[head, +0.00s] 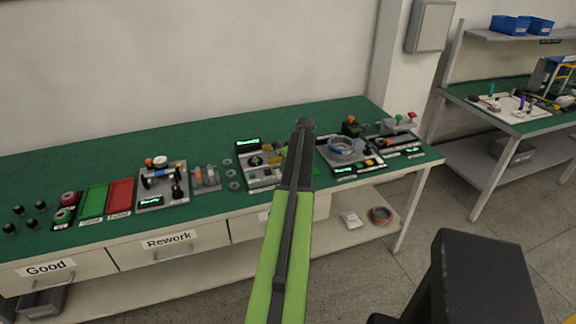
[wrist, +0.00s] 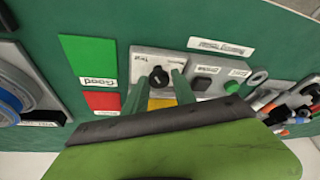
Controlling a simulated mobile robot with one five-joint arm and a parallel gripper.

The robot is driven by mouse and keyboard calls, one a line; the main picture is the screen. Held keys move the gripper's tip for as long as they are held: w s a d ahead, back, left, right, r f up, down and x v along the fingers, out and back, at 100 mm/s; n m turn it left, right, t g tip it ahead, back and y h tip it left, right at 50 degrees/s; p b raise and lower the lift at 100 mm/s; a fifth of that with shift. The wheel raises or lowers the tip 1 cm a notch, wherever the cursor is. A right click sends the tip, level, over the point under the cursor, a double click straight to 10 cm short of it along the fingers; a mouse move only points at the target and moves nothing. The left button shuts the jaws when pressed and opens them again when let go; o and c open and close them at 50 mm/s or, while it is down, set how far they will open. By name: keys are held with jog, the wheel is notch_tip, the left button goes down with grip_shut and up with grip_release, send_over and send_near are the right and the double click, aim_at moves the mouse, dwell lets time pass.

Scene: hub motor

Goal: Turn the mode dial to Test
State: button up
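The mode dial (wrist: 158,77) is a black knob with a small light mark on a pale panel (wrist: 143,66), in the upper middle of the wrist view. A small label that seems to read Test is on the panel to the knob's left. My gripper (wrist: 158,85) has its two green fingers spread, one on each side of the knob in the picture. I cannot tell whether either finger touches it. In the head view my arm (head: 290,200) reaches over the green bench; its end hides what lies beneath, and I cannot pick out the dial there.
In the wrist view, a green pad (wrist: 90,60) and a red pad (wrist: 103,101) lie left of the panel. A button box (wrist: 207,80) stands close on its right. A blue ring (wrist: 12,95) is at far left. Several fixtures crowd the green bench top (head: 100,160).

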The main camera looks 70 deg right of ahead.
jog(key=o, duration=0.3)
jog(key=shift+o, duration=0.2)
jog(key=p+v, duration=1.6)
jog(key=v, duration=0.1)
jog(key=shift+r, duration=0.2)
